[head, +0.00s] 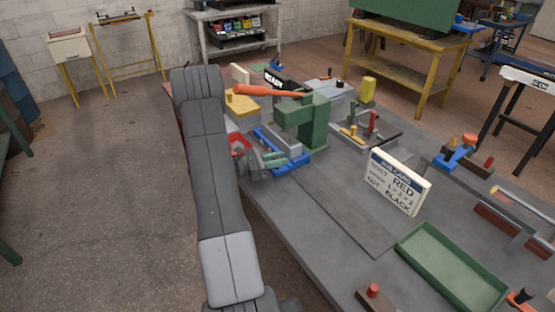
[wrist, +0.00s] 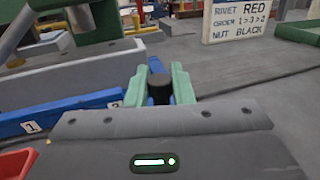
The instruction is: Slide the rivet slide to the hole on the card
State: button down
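The card (head: 400,183) stands on the bench and reads RIVET RED, ORDER 1>3>2, NUT BLACK; its lower part also shows in the wrist view (wrist: 237,22). The blue rivet slide (head: 291,164) lies at the foot of the green press (head: 312,125). In the wrist view its blue side (wrist: 75,116) carries labels 1 and 2; no third label shows. My gripper (head: 273,158) is at the slide's near end. Its green fingers (wrist: 160,90) stand on both sides of a dark knob (wrist: 158,91) and appear closed on it. A blue part shows just behind the knob.
An orange lever (head: 270,92) juts from the press. A red bin (head: 238,144) is close beside my gripper. A green tray (head: 452,268) lies at the bench's front right. A flat grey strip of bench (head: 335,215) between slide and tray is clear.

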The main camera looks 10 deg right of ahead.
jog(key=shift+w+a+f+b, duration=0.1)
jog(key=shift+w+a+b, duration=0.1)
jog(key=shift+w+b, duration=0.3)
jog(key=shift+w+a+f+b, duration=0.1)
jog(key=shift+w+a+b, duration=0.15)
jog(key=shift+w, duration=0.35)
jog(key=shift+w+r, duration=0.1)
jog(key=shift+w, duration=0.25)
jog(key=shift+r, duration=0.2)
jog(key=c, duration=1.3)
grip_release()
jog(key=shift+w+a, duration=0.1)
jog(key=shift+a, duration=0.05)
jog(key=shift+f, duration=0.1)
jog(key=a+b, duration=0.1)
jog(key=a, duration=0.3)
jog(key=s+a+b, duration=0.1)
jog(key=a, duration=0.4)
jog(key=a+b, duration=0.1)
jog(key=a, duration=0.3)
jog(key=shift+s+a, duration=0.15)
jog(key=shift+a, duration=0.2)
